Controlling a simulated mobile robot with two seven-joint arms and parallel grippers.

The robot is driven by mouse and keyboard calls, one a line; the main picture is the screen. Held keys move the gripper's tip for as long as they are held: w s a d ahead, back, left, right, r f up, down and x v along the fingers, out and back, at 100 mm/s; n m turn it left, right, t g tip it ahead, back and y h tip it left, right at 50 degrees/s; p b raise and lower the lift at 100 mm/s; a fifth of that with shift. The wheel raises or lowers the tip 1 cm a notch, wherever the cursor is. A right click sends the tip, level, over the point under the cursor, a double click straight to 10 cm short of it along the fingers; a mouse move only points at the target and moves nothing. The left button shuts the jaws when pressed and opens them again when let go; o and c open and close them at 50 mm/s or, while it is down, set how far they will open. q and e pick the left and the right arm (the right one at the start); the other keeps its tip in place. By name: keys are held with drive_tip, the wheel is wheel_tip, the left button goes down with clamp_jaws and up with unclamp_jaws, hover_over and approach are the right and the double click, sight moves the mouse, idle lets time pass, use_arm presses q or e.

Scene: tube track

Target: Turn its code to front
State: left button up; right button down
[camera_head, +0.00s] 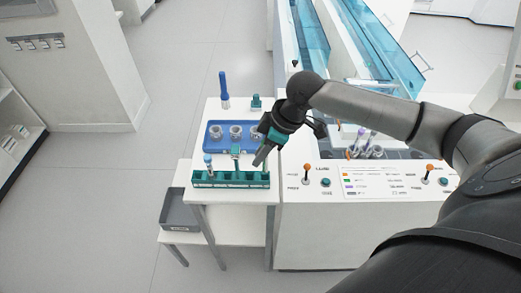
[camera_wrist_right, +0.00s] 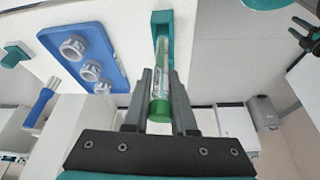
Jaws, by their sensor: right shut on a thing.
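My right gripper (camera_head: 261,158) is low over the right end of the green tube rack (camera_head: 230,180). In the right wrist view, my right gripper (camera_wrist_right: 160,90) is shut on a clear tube with a green cap (camera_wrist_right: 159,109). A pale label with small dark marks shows on the tube; whether these are its code is too small to tell. A tube with a light blue cap (camera_head: 208,159) stands at the rack's left end. My left gripper is not in view.
A blue tray (camera_head: 214,143) with several grey ring holders lies behind the rack. A blue upright tool (camera_head: 224,88) and a small teal block (camera_head: 256,101) stand farther back. A grey bin (camera_head: 178,209) sits lower left. A control panel (camera_head: 365,184) is at right.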

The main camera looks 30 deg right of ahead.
sight(265, 168)
drive_tip(key=shift+f+b, duration=0.85)
drive_tip(key=shift+f, duration=1.7)
drive_tip(key=shift+r+n+y, duration=0.1)
drive_tip(key=shift+n+y, duration=0.2)
drive_tip(key=shift+n, duration=0.5)
drive_tip(key=n+g, duration=0.1)
drive_tip(key=n, duration=0.1)
drive_tip(key=shift+s+n, duration=0.1)
drive_tip(key=shift+n, duration=0.2)
drive_tip(key=n+g, duration=0.1)
drive_tip(key=n, duration=0.1)
drive_tip(key=n+g+b, duration=0.1)
drive_tip(key=n, duration=0.2)
drive_tip(key=shift+s+y, duration=0.2)
drive_tip(key=shift+y, duration=0.2)
drive_tip(key=n, duration=0.2)
drive_tip(key=n+g+b, duration=0.1)
drive_tip(key=n+g, duration=0.1)
drive_tip(key=n, duration=0.1)
drive_tip(key=shift+s+n+h, duration=0.25)
drive_tip(key=shift+n+h, duration=0.05)
drive_tip(key=shift+h, duration=0.1)
drive_tip(key=n, duration=0.1)
drive_tip(key=n+g+h, duration=0.1)
drive_tip(key=n, duration=0.1)
drive_tip(key=n+g+b, duration=0.1)
drive_tip(key=n, duration=0.1)
drive_tip(key=shift+s+d, duration=0.1)
drive_tip(key=shift+s, duration=0.15)
drive_tip(key=shift+h, duration=0.3)
